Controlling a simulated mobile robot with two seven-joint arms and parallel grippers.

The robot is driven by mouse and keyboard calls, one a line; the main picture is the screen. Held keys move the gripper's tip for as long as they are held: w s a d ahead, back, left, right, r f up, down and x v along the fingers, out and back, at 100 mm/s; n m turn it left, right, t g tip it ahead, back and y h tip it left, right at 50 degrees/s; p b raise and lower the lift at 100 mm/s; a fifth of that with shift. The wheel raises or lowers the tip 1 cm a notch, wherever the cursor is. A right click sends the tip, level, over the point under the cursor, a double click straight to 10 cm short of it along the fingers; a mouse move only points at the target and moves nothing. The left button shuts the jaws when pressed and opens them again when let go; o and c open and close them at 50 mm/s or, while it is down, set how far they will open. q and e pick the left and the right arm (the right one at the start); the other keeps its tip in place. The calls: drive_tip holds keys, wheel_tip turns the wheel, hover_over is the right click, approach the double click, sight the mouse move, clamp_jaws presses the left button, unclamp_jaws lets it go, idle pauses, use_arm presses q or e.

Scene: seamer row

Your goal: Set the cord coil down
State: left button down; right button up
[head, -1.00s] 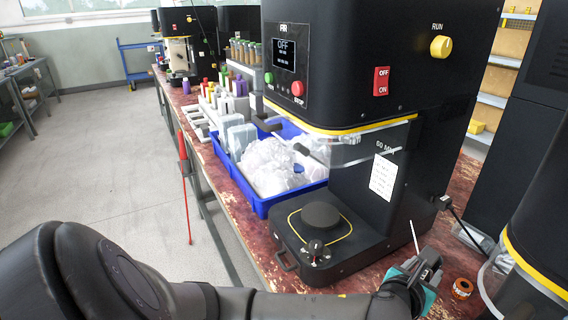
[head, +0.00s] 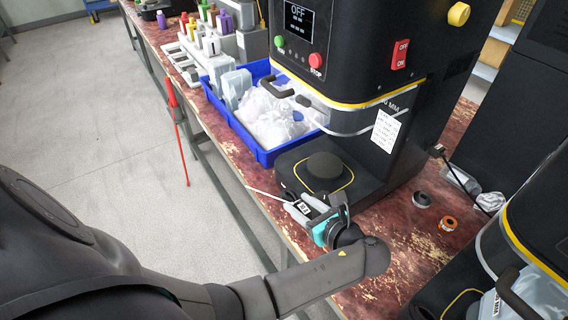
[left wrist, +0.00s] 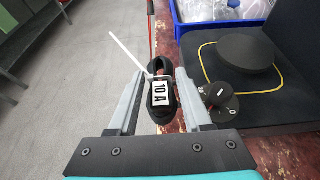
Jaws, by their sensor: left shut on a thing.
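My left gripper (head: 304,211) is shut on the cord coil, a small black bundle with a white "10 A" tag (left wrist: 160,92) and a long white tie sticking out. In the left wrist view the coil (left wrist: 159,70) sits between the two grey fingers (left wrist: 158,98). In the head view the gripper is in front of the seamer's base, by the front edge of the worn red bench (head: 392,262). The fingers hide most of the coil there. I cannot tell its height above the bench. My right gripper is not in view.
The black seamer (head: 380,70) with its round plate (head: 325,168) stands behind the gripper. A blue bin (head: 262,153) of clear plastic is to its left. An orange roll (head: 447,223) and a dark metal ring (head: 422,200) lie to the right. Bench in front of them is clear.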

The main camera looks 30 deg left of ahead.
use_arm(q)
drive_tip(key=w+a+b, duration=0.1)
drive_tip(key=w+a, duration=0.2)
drive_tip(key=w, duration=0.1)
drive_tip(key=w+a+b, duration=0.2)
drive_tip(key=w+a, duration=0.1)
drive_tip(key=w, duration=0.1)
drive_tip(key=w+a+b, duration=0.1)
drive_tip(key=w+a, duration=0.3)
drive_tip(key=shift+w, duration=0.1)
drive_tip(key=f+b, duration=0.2)
drive_tip(key=f, duration=0.1)
drive_tip(key=shift+w+a+f, duration=0.2)
drive_tip(key=shift+f, duration=0.05)
drive_tip(key=shift+c, duration=1.6)
unclamp_jaws()
drive_tip(key=shift+f, duration=0.1)
